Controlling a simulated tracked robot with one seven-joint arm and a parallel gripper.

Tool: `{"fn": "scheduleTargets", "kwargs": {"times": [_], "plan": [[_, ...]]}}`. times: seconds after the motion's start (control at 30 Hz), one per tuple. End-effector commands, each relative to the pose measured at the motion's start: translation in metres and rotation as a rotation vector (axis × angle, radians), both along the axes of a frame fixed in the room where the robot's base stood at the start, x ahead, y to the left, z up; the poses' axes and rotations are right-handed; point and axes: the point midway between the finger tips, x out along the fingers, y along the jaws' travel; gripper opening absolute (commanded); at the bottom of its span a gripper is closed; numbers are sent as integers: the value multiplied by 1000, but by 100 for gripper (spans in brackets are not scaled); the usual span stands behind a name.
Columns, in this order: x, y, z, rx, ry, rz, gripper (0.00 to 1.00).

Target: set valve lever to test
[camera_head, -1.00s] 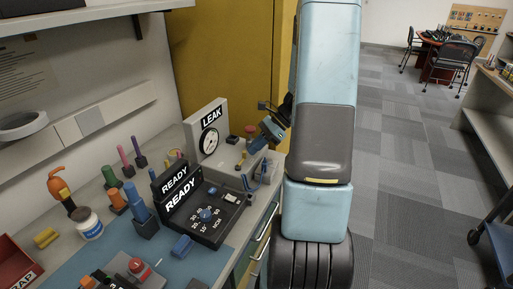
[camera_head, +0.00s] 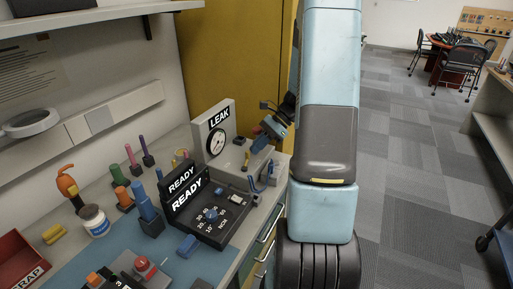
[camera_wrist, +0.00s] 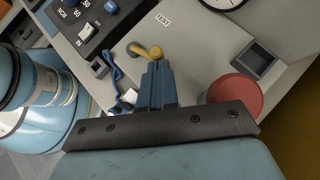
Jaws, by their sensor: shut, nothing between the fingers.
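The valve lever (camera_wrist: 148,51) is a short yellow handle with a round knob, on the light grey panel in the wrist view. A "TEST" label (camera_wrist: 163,19) is on the panel just beyond it. My gripper (camera_wrist: 157,66) is shut and empty, its blue fingertips right at the lever; I cannot tell whether they touch it. In the head view my gripper (camera_head: 260,142) is low over the leak tester (camera_head: 205,133), right of its gauge.
A large red round button (camera_wrist: 236,92) is right of my fingers, with a dark square socket (camera_wrist: 255,62) beyond it. The black READY console (camera_head: 225,222) stands in front of the tester. A yellow cabinet (camera_head: 232,60) is behind.

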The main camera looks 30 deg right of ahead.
Motion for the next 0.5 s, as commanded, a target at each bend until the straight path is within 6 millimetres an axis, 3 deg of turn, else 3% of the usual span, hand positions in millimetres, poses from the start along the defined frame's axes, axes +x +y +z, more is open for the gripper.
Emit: {"fn": "scheduleTargets", "kwargs": {"times": [0.5], "plan": [[-14,-3,0,0,0,0,0]]}}
